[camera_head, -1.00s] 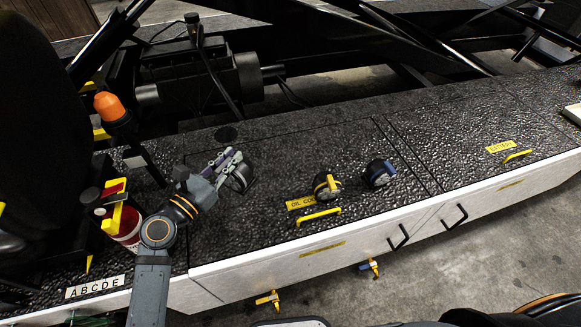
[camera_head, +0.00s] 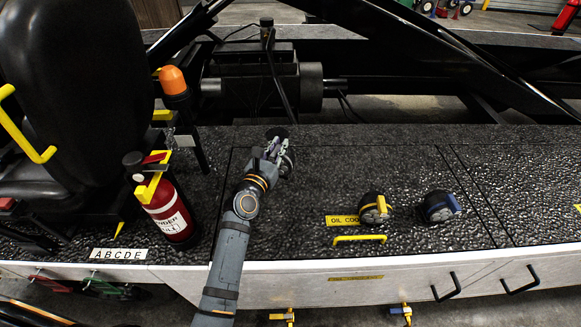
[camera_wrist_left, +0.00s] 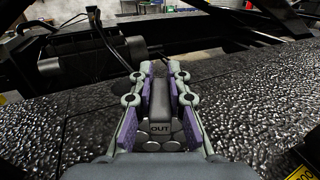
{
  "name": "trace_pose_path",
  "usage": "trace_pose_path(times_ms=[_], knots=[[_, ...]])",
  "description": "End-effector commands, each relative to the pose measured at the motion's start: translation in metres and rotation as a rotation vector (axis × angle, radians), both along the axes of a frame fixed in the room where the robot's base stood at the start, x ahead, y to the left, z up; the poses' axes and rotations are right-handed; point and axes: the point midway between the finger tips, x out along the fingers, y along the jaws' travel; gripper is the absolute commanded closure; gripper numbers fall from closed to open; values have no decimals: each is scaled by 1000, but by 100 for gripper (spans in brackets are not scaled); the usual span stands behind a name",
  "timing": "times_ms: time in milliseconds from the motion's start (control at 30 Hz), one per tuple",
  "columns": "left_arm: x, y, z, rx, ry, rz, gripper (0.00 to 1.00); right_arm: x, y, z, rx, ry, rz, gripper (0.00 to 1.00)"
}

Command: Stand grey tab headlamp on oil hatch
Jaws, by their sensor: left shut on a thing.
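My left gripper (camera_head: 276,152) is shut on the grey tab headlamp, over the back left part of the oil hatch. The headlamp (camera_head: 287,163) shows as a dark round body beside the fingers. In the left wrist view the grey tab (camera_wrist_left: 160,105), marked OUT, sits between the purple finger pads (camera_wrist_left: 160,122). I cannot tell whether the headlamp touches the deck. The oil hatch (camera_head: 300,222) is a black textured panel with a yellow handle (camera_head: 359,239) and a partly hidden oil label (camera_head: 342,220). My right gripper is not in view.
A yellow tab headlamp (camera_head: 374,208) and a blue tab headlamp (camera_head: 438,207) stand right of centre on the hatch. A fire extinguisher (camera_head: 167,208) and an orange beacon (camera_head: 173,80) are left of my arm. The hatch's front left is clear.

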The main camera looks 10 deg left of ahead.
Motion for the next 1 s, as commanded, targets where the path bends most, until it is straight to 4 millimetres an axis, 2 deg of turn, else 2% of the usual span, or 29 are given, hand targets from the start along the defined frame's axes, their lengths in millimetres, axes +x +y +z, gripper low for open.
trace_pose_path(times_ms=[33,100,300,500,867,900,1000], knots=[[0,0,-15,0,-2,1,100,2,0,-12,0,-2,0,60],[0,1,-21,0,-4,2,100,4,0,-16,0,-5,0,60],[0,0,-26,-1,-4,1,100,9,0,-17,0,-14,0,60],[0,1,-60,-1,-3,2,100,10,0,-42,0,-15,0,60],[0,0,-63,-1,-3,1,100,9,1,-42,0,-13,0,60],[0,0,-62,0,-1,1,79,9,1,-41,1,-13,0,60],[0,0,-62,0,-1,1,66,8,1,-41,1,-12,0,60]])
